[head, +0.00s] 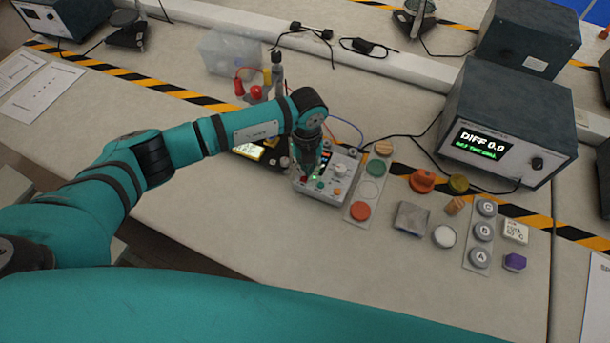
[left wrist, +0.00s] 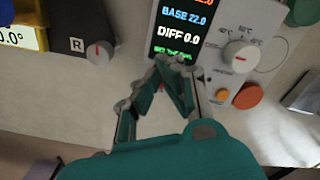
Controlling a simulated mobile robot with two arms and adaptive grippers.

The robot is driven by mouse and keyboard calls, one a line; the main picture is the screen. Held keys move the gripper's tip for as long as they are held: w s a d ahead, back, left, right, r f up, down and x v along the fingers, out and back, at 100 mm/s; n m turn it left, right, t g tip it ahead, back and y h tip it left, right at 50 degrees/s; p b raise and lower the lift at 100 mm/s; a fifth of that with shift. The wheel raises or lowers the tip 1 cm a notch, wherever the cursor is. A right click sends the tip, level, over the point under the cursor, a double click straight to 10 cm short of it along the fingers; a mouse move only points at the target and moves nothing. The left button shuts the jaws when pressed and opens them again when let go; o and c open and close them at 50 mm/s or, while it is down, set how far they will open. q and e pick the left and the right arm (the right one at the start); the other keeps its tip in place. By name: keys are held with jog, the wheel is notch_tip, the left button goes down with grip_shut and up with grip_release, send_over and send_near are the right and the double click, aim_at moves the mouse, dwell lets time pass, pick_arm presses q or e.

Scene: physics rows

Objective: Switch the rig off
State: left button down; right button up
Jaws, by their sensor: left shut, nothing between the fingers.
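The rig's control box (head: 343,187) stands on the bench at the middle of the head view, a light grey box with a display, a knob and small lit parts. In the left wrist view its display (left wrist: 182,22) reads BASE 22.0 and DIFF 0.0. Its white dial (left wrist: 239,56) has a red pointer, with a small orange button (left wrist: 222,95) below. My left gripper (head: 308,172) is over the left part of this box, shut and empty. In the left wrist view its fingertips (left wrist: 170,66) overlap the display's lower edge; contact cannot be told. My right gripper is not in view.
A black box (left wrist: 80,28) marked R, with a knob, stands left of the control box. A strip with coloured discs (head: 361,211) lies to its right. A large dark unit (head: 510,120) reading DIFF 0.0 stands at the right.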

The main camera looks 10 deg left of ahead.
pick_arm(q)
jog(key=shift+f, duration=0.25)
jog(key=shift+s, duration=0.1)
jog(key=shift+r+p, duration=2.4)
jog(key=shift+r, duration=1.15)
